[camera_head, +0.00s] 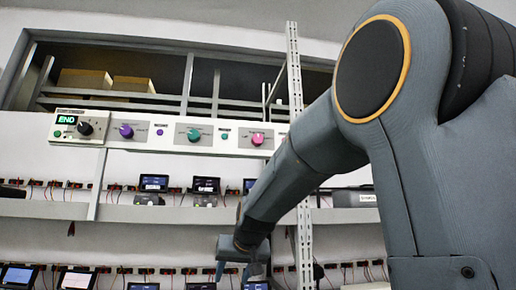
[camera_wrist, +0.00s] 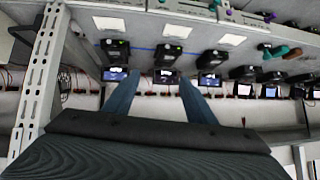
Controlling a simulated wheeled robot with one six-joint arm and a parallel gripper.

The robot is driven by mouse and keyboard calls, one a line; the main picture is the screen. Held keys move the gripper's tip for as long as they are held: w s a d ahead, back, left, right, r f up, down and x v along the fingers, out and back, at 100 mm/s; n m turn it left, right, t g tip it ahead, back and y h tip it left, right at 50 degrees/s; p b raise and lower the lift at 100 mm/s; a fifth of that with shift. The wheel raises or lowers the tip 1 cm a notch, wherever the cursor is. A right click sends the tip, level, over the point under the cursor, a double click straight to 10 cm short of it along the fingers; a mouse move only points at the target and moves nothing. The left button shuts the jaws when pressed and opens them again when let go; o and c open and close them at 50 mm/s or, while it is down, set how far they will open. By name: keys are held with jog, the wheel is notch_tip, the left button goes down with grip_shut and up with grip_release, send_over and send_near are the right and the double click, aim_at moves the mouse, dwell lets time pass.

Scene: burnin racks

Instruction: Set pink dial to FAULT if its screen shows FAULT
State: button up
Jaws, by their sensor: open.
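The pink dial (camera_head: 257,138) sits on a white panel segment right of the teal dial in the head view. Its pointer setting and label are too small to read. Small screens stand on the shelf below, such as a lit blue one (camera_head: 206,184); I cannot tell which belongs to the pink dial, nor read its text. My gripper (camera_wrist: 158,92) is open and empty, its two blue fingers spread in the wrist view, with small lit screens beyond them. In the head view it hangs low, well below the dial panel and apart from it.
A black dial (camera_head: 86,128) with a green END display (camera_head: 66,119), a purple dial (camera_head: 126,131) and a teal dial (camera_head: 193,135) share the panel. A perforated metal post (camera_head: 296,80) stands behind my arm. Shelves (camera_head: 165,213) hold several devices and cables.

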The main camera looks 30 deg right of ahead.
jog(key=w+d+r+m+t+h, duration=0.1)
jog(key=d+r+t, duration=0.1)
jog(key=r, duration=0.7)
jog(key=w+d+r+t, duration=0.1)
jog(key=d+r, duration=0.2)
jog(key=r, duration=0.6)
jog(key=m+t+h, duration=0.1)
jog(key=t+h, duration=0.1)
jog(key=t, duration=0.2)
send_near(258, 139)
jog(key=x, duration=0.2)
jog(key=p+x, duration=0.3)
jog(key=x, duration=0.4)
jog(key=shift+w+d, duration=0.1)
jog(key=shift+c, duration=0.2)
jog(key=c, duration=1)
